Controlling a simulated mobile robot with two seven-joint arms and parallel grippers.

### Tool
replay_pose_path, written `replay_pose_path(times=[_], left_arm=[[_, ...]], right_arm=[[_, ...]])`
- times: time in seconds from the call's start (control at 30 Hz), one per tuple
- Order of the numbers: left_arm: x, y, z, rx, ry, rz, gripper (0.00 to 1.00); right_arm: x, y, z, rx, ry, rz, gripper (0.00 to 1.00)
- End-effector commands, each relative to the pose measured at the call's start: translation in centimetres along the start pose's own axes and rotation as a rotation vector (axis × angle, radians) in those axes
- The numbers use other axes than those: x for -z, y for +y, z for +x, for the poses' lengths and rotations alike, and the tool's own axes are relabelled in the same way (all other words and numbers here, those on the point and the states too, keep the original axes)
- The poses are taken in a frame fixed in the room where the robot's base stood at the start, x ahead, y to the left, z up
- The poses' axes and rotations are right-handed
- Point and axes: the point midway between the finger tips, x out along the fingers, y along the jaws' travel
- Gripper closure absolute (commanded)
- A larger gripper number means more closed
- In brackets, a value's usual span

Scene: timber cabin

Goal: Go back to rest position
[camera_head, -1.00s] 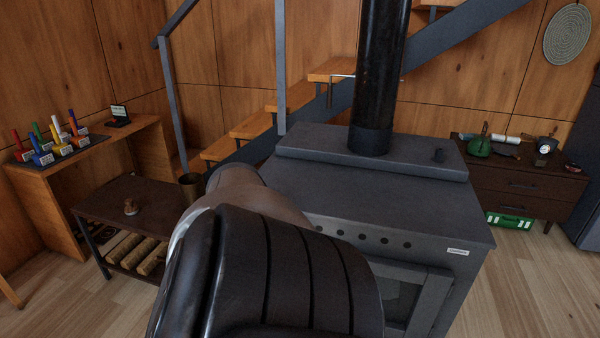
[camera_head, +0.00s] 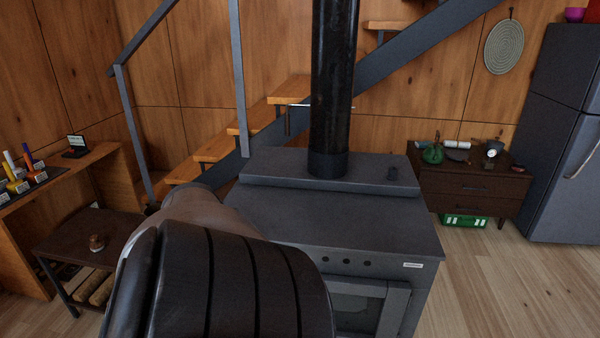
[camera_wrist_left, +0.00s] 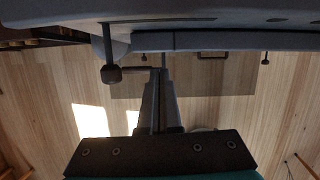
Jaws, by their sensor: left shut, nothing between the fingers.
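My left gripper (camera_wrist_left: 162,78) shows in the left wrist view, its two slim grey fingers shut together with nothing between them. It points over the plank floor, towards a dark knob on a rod and a grey edge at the top of that view; whether it touches them I cannot tell. In the head view a large dark, banded link of my own arm fills the lower middle, in front of the stove, and no gripper fingers show there. My right gripper is in neither view.
A grey stove (camera_head: 335,217) with a black flue (camera_head: 332,90) stands close ahead, partly hidden by my arm. A low table (camera_head: 75,238) and wooden desk (camera_head: 85,168) are at left. A dark cabinet (camera_head: 465,195) and fridge (camera_head: 565,140) stand at right. Floor (camera_head: 500,285) at lower right is clear.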

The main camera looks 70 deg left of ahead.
Motion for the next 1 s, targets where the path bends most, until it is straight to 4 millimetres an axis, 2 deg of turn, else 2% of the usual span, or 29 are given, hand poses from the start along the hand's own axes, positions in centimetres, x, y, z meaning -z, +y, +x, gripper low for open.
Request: replay_pose_path(times=[0.27, 0.37, 0.43, 0.57, 0.7, 0.87, 1.0], left_arm=[[0.3, 0.0, 0.1, 0.002, 0.003, -0.003, 1.00], [1.6, -0.3, 1.1, 0.019, 0.005, -0.047, 1.00], [3.5, -0.8, 2.6, 0.044, 0.005, -0.116, 1.00], [9.2, -2.4, 6.4, 0.102, 0.007, -0.324, 1.00], [16.2, -4.8, 10.2, 0.142, 0.017, -0.594, 1.00], [24.9, -7.9, 13.3, 0.142, 0.049, -0.906, 1.00], [33.2, -11.1, 14.9, 0.100, 0.092, -1.176, 1.00]], right_arm=[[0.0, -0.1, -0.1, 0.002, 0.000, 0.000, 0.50], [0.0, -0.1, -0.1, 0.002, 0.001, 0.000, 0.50], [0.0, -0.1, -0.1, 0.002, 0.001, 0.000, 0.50], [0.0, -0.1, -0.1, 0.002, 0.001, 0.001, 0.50], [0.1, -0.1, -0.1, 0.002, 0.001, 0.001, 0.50], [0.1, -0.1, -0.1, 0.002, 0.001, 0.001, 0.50], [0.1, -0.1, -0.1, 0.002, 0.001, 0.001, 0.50]])
